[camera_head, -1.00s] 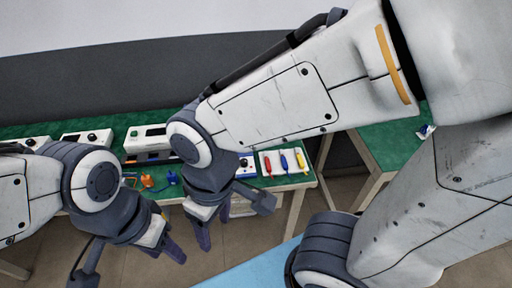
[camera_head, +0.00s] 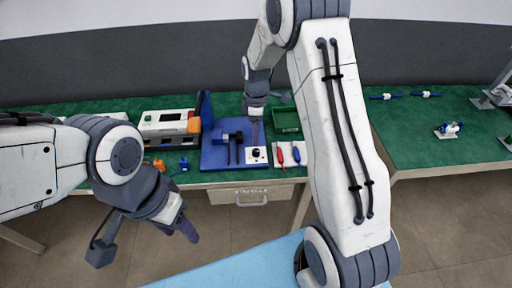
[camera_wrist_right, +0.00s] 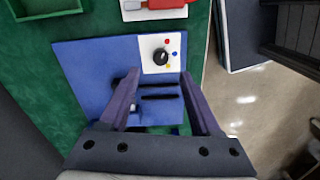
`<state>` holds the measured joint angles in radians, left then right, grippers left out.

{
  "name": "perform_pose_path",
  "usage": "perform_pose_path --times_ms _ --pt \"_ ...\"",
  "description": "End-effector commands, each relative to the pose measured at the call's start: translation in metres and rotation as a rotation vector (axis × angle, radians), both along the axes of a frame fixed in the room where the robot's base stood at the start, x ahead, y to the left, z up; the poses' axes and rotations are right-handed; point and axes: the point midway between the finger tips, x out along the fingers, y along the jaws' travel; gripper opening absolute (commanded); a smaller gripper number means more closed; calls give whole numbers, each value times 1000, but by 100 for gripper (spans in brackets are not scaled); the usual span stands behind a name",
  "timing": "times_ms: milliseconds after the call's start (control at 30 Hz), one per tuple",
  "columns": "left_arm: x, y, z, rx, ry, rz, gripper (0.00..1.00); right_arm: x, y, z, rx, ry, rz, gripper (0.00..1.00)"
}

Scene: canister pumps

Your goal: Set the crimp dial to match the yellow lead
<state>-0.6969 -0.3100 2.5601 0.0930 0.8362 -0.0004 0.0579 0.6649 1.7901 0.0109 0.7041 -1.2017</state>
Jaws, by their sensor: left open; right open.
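The crimp dial (camera_head: 256,155) is a black knob on a white plate at the front right of a blue crimping station (camera_head: 215,158). In the right wrist view the knob (camera_wrist_right: 160,57) has red, blue and yellow dots beside it; I cannot tell its pointer's direction. My right gripper (camera_wrist_right: 163,100) is open and empty above the blue base, the dial ahead of its fingertips. It also shows in the head view (camera_head: 255,125). My left gripper (camera_head: 183,222) is open and empty, in front of the table. No yellow lead shows now; my right arm may hide it.
A white tray holds a red-handled item (camera_head: 280,155) and another beside it (camera_head: 296,155). A green bin (camera_head: 287,120) stands behind it. A white device (camera_head: 168,124) and orange connector (camera_head: 158,164) are at left.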

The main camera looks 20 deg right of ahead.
Motion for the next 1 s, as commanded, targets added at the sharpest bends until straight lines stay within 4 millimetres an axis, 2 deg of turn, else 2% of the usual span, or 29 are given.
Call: perform_pose_path --times_ms 200,400,533,800,867,900,967,1000 --pt "0 0 5 0 0 0 50 -2 1 -43 1 6 -1 64" --pt "0 0 8 0 0 0 50 -2 1 -69 0 3 -1 64" --pt "0 0 8 0 0 0 50 -2 2 -76 1 2 -1 64" --pt "0 0 8 0 0 0 50 -2 2 -78 0 1 -2 64" --pt "0 0 8 0 0 0 50 -2 2 -78 0 1 -2 45" --pt "0 0 8 0 0 0 50 -2 2 -78 0 1 -2 30" --pt "0 0 8 0 0 0 50 -2 2 -77 0 1 -2 7" --pt "0 0 8 0 0 0 50 -2 2 -77 0 1 -2 0"
